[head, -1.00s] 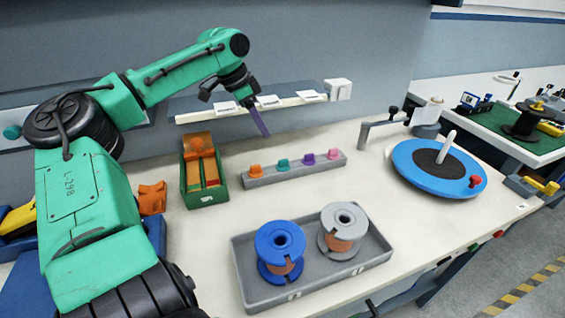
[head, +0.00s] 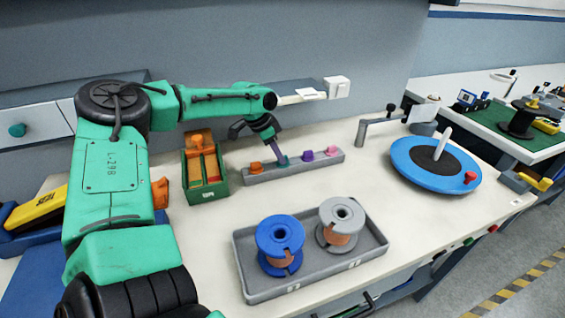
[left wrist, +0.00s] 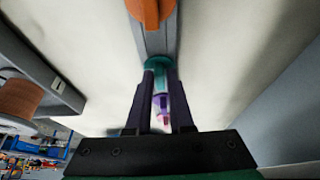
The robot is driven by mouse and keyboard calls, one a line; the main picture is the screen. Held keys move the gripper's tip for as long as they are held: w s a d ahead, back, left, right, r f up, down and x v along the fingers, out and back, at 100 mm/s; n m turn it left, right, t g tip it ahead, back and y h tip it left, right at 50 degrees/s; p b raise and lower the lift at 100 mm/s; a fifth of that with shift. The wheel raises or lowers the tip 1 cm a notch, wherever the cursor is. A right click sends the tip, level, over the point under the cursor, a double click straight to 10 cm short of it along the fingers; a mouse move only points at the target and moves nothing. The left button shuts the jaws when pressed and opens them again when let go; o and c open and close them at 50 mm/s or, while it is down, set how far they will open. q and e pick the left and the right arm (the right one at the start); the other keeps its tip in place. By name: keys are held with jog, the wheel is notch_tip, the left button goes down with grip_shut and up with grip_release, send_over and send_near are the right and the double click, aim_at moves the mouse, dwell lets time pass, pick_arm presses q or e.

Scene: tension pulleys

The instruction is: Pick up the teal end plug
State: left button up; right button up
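The teal end plug (head: 283,161) stands in the grey strip holder (head: 260,177), between the orange plug and the purple plug. My left gripper (head: 277,158) is down at the teal plug in the head view and partly covers it. In the left wrist view the two dark fingers (left wrist: 160,80) point at the teal plug (left wrist: 157,63), one on each side, with a gap between them. The fingers look open; contact with the plug cannot be made out. My right gripper is not in view.
The orange plug (head: 256,168), purple plug (head: 307,155) and pink plug (head: 331,151) stand close by in the same holder. A green box (head: 207,193) is left of it. A grey tray (head: 300,284) with blue and grey spools is in front. A blue turntable (head: 415,176) is at right.

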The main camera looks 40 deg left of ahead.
pick_arm(q)
grip_shut()
jog(key=shift+r, duration=0.15)
